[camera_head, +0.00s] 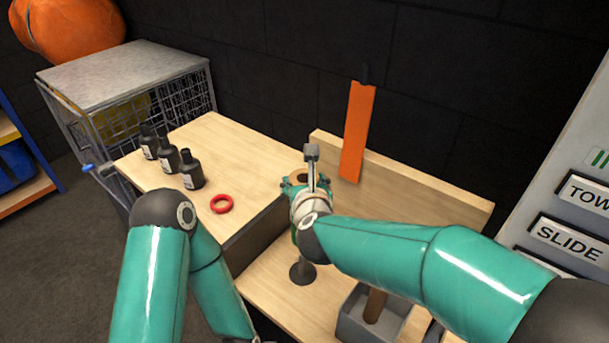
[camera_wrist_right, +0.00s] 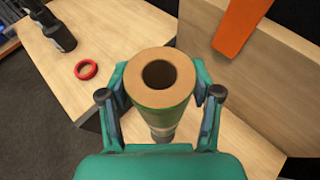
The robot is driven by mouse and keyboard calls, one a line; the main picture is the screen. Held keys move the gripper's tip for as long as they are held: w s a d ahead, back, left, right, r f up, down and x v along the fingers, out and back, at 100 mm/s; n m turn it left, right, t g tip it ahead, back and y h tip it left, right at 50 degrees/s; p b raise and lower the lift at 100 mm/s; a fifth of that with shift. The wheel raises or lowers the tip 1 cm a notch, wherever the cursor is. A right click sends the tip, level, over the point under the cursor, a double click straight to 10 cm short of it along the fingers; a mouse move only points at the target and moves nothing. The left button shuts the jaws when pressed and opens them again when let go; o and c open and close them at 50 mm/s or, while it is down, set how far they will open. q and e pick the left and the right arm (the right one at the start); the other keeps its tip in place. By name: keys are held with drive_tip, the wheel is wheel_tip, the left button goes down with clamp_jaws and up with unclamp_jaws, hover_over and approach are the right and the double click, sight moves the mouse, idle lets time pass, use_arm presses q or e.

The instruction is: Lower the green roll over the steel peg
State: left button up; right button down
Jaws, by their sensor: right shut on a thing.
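My right gripper (camera_head: 303,182) is shut on the green roll (camera_wrist_right: 160,117), one finger on each side of it. The roll is a green tube with a tan top face and a dark round hole. In the head view it is mostly hidden by my gripper. The steel peg (camera_head: 303,272) stands on the lower wooden surface below my right gripper, with its dark round base showing and its upper part hidden. In the wrist view a grey piece shows just past the roll's far end. I cannot tell whether the peg is inside the hole. My left gripper is out of view.
A red ring (camera_head: 222,204) and several black bottles (camera_head: 191,170) stand on the raised wooden top at left. A grey bin (camera_head: 354,326) sits right of the peg.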

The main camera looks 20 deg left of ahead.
drive_tip(key=shift+s+a+f+b, duration=0.1)
drive_tip(key=shift+a+f+b, duration=0.05)
drive_tip(key=shift+f+b, duration=2.15)
drive_tip(key=shift+f+p, duration=0.4)
drive_tip(key=shift+b, duration=0.35)
drive_tip(key=shift+f, duration=0.1)
drive_tip(key=shift+f+b, duration=0.1)
drive_tip(key=shift+b, duration=0.45)
drive_tip(key=shift+f+b, duration=0.1)
drive_tip(key=shift+b, duration=0.3)
drive_tip(key=shift+f, duration=0.2)
